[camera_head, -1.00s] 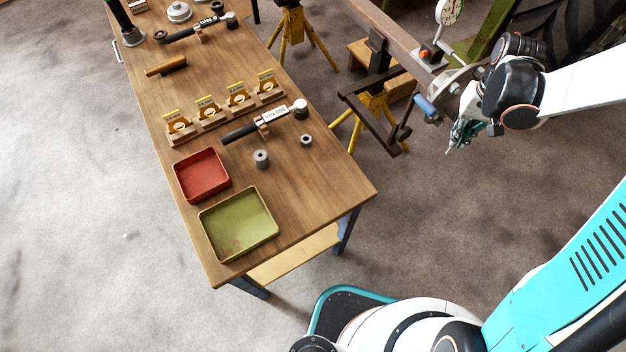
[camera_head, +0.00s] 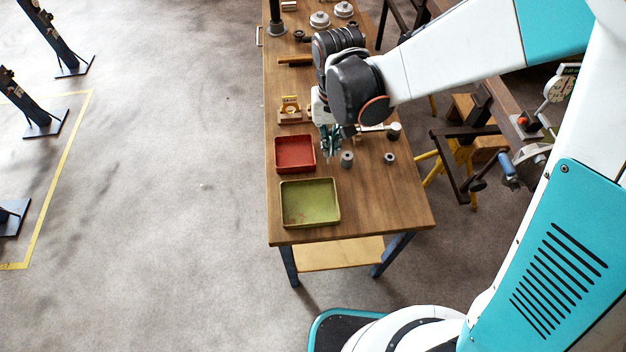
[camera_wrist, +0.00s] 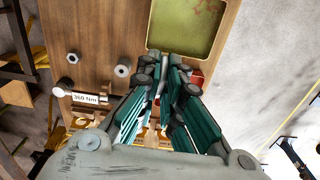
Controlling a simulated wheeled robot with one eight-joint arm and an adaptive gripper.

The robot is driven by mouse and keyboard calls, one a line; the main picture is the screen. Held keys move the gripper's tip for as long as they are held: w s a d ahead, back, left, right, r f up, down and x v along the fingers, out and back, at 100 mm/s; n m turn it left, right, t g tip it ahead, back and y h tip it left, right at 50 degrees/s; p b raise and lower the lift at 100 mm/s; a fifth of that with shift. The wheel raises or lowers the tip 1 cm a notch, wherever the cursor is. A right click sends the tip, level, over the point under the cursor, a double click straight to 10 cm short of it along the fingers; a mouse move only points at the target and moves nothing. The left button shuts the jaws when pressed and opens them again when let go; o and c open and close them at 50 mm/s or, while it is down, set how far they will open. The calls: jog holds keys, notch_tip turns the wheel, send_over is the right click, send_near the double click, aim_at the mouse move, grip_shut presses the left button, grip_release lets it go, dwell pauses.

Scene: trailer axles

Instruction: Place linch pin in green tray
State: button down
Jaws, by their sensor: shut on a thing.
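The green tray (camera_head: 310,203) lies on the near end of the wooden table. It also shows at the top of the wrist view (camera_wrist: 183,22). My gripper (camera_head: 331,154) is above the table, just right of the red tray and up the table from the green tray. In the wrist view my gripper's fingers (camera_wrist: 165,64) are closed together, their tips pointing toward the green tray's near edge. A thin grey piece, the linch pin (camera_wrist: 162,80), shows between them, mostly hidden by the fingers.
The red tray (camera_head: 295,153) sits beside my gripper, behind the green tray. The table's near right part is clear.

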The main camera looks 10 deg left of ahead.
jog(key=s+a+r, duration=0.2)
jog(key=s+a, duration=0.2)
jog(key=a, duration=0.1)
jog(key=f+b, duration=0.4)
jog(key=f, duration=0.2)
jog(key=f+b, duration=0.4)
jog(key=f, duration=0.3)
jog(key=f+b, duration=0.4)
jog(key=f, duration=0.2)
jog(key=shift+w+d+f+b, duration=0.15)
jog(key=shift+w+f+b, duration=0.1)
jog(key=shift+b, duration=0.1)
jog(key=shift+f, duration=0.15)
jog(key=c, duration=1.8)
grip_release()
jog(key=shift+o, duration=0.2)
notch_tip(320, 180, up, 12)
jog(key=p, duration=0.4)
jog(key=shift+r, duration=0.25)
